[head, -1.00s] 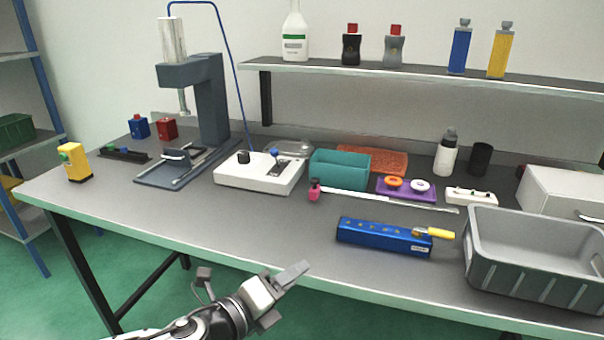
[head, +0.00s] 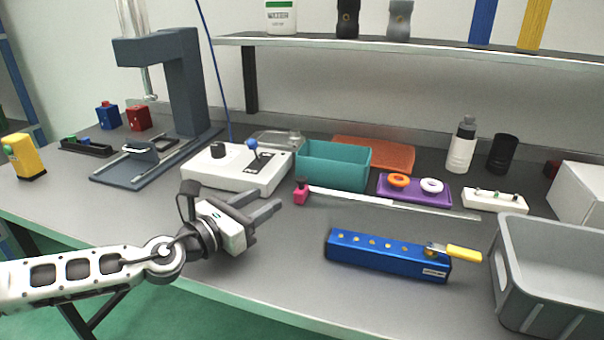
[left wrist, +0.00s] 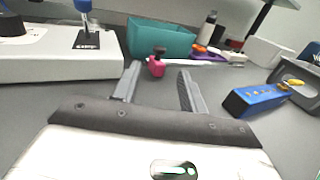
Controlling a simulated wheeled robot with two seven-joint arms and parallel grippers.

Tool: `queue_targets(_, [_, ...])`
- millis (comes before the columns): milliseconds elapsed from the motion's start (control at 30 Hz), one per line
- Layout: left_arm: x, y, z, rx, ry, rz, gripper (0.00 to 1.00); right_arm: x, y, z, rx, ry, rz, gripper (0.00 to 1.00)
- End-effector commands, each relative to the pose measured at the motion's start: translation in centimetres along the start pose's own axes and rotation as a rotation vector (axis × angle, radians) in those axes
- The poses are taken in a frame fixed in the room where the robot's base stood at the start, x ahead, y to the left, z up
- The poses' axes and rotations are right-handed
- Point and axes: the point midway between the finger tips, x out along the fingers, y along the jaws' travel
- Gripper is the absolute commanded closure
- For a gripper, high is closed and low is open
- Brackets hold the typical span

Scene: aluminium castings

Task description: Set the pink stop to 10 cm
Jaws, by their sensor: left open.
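The pink stop (head: 301,193) sits at the left end of a long pale ruler-like rail (head: 370,200) lying on the table. It has a dark knob on top. My left gripper (head: 268,207) is open and empty, just left of and nearer than the stop, its fingers pointing towards it. In the left wrist view the pink stop (left wrist: 156,66) shows beyond and between the two open fingers (left wrist: 156,88), apart from them. The scale marks on the rail are too small to read. My right gripper is not in view.
A white control box (head: 236,168) with a blue-knobbed lever stands left of the stop. A teal bin (head: 333,166) is behind the rail, with a purple tray (head: 414,190) right of it. A blue block (head: 385,257) with a yellow handle and a grey crate (head: 553,262) are nearer right.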

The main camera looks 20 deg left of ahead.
Motion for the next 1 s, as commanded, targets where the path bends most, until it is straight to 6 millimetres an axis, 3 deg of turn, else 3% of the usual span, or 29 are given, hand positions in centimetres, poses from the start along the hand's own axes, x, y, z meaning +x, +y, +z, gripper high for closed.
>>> queue_targets(300, [7.2, -0.2, 0.2, -0.002, -0.002, -0.002, 0.57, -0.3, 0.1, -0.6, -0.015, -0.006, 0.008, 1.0])
queue_targets(500, [10.4, -0.1, 0.0, -0.001, -0.001, -0.001, 0.57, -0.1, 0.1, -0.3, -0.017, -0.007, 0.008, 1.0])
queue_targets(700, [11.9, -0.1, 0.0, -0.001, 0.0, -0.001, 0.57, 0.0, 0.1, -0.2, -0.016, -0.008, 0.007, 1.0])
queue_targets(1000, [12.0, -0.1, 0.0, -0.002, 0.001, -0.001, 0.57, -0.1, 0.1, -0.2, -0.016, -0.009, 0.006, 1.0])
